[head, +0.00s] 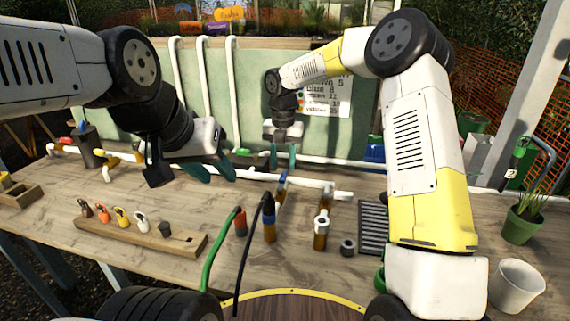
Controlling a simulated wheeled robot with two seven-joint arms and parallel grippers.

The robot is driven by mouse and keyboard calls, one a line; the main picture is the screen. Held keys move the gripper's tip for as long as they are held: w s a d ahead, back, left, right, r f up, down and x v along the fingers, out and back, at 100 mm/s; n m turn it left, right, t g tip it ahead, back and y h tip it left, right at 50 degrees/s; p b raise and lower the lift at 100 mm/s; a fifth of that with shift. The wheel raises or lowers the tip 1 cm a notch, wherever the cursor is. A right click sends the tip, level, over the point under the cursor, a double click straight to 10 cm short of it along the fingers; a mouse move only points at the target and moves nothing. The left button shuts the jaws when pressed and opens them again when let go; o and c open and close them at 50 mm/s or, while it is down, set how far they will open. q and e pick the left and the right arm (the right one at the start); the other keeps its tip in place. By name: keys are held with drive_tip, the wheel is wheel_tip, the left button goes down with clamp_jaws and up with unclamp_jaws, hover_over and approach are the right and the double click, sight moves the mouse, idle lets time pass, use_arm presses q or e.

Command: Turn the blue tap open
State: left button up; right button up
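The blue tap (282,184) shows as a small blue handle on the white pipe (315,183) that runs along the back of the bench. Which way its handle is turned is too small to tell. My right gripper (283,158) points down above and slightly behind the blue tap in the picture, its two teal fingers apart with nothing between them. I see no contact with the tap. My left gripper (213,172) is to the left of the tap, over the bench, with its teal fingers apart and empty.
A wooden rack (150,236) with several coloured clips lies front left. A blue-banded fitting (269,220) with a black hose and a green hose (217,255) stand in front of the tap. A brass-and-white fitting (321,230), a dark grate (373,225) and a white pot (517,285) are right.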

sight(284, 175)
wheel_tip(284, 175, up, 5)
drive_tip(key=shift+f, duration=0.15)
drive_tip(key=shift+s+d+r, duration=0.1)
drive_tip(key=shift+r, duration=0.15)
drive_tip(key=s+d+r+m+t, duration=0.3)
drive_tip(key=s+d+r+m, duration=0.85)
drive_tip(key=s+m, duration=0.45)
drive_tip(key=s+d+m+t+y, duration=0.1)
drive_tip(key=s+d+m, duration=0.2)
drive_tip(key=s+m, duration=0.4)
drive_tip(key=s+d+m+t+y, duration=0.1)
drive_tip(key=s+d+m+t, duration=0.1)
drive_tip(key=s+m, duration=0.4)
drive_tip(key=shift+s+d+f+m, duration=0.4)
drive_tip(key=shift+f+m, duration=0.05)
drive_tip(key=shift+m, duration=1.75)
